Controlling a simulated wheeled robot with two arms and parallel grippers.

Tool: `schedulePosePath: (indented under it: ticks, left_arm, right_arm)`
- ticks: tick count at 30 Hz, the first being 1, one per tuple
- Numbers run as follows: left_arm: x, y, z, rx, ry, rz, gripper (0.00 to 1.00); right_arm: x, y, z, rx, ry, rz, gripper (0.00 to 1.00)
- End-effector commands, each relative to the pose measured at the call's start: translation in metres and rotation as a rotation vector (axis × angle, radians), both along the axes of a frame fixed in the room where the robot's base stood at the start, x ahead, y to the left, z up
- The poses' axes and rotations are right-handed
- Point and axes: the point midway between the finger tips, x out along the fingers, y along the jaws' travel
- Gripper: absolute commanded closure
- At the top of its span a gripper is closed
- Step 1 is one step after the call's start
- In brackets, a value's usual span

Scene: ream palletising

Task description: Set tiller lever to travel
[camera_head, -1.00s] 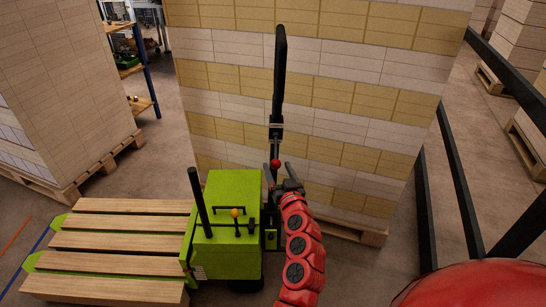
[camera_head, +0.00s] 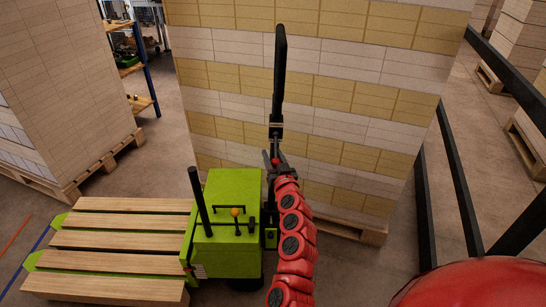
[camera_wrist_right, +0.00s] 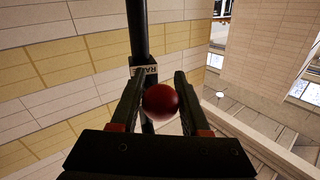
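The tiller (camera_head: 279,80) is a tall black handle rising from the green pallet truck (camera_head: 233,190). Its lever has a red ball knob (camera_head: 275,162), low on the tiller below a small labelled block. In the right wrist view the knob (camera_wrist_right: 160,101) sits between the two fingers, with the labelled block (camera_wrist_right: 145,70) behind it; the label is only partly readable. My right gripper (camera_head: 274,157) is at the knob. In the wrist view its fingers (camera_wrist_right: 158,98) are apart on either side of the ball, not visibly clamped. My left gripper is not in view.
A tall stack of reams (camera_head: 310,110) on a pallet (camera_head: 355,232) stands close behind the tiller. Wooden slats (camera_head: 120,240) lie over the truck's forks at left. A black rail (camera_head: 460,190) runs along the right. Open floor lies between the stack and the rail.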

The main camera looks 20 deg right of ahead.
Motion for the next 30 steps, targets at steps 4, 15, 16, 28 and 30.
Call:
schedulePosePath:
  ticks: [4,15,16,28,30]
  left_arm:
    - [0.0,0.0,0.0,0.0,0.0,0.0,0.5]
    - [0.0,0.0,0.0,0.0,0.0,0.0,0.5]
    - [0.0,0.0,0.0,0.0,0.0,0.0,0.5]
    - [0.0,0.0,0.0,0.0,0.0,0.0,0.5]
    - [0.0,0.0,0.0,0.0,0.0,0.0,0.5]
  right_arm:
    - [-0.0001,0.0001,-0.0002,0.0,0.0,0.0,0.83]
    - [-0.0001,0.0003,-0.0004,0.0,0.001,0.0,1.0]
    - [0.0,0.0003,-0.0005,0.0,0.001,0.0,1.0]
    - [-0.0001,0.0004,-0.0006,0.0,0.001,0.001,1.0]
    - [-0.0001,0.0004,-0.0007,0.0,0.001,0.001,1.0]
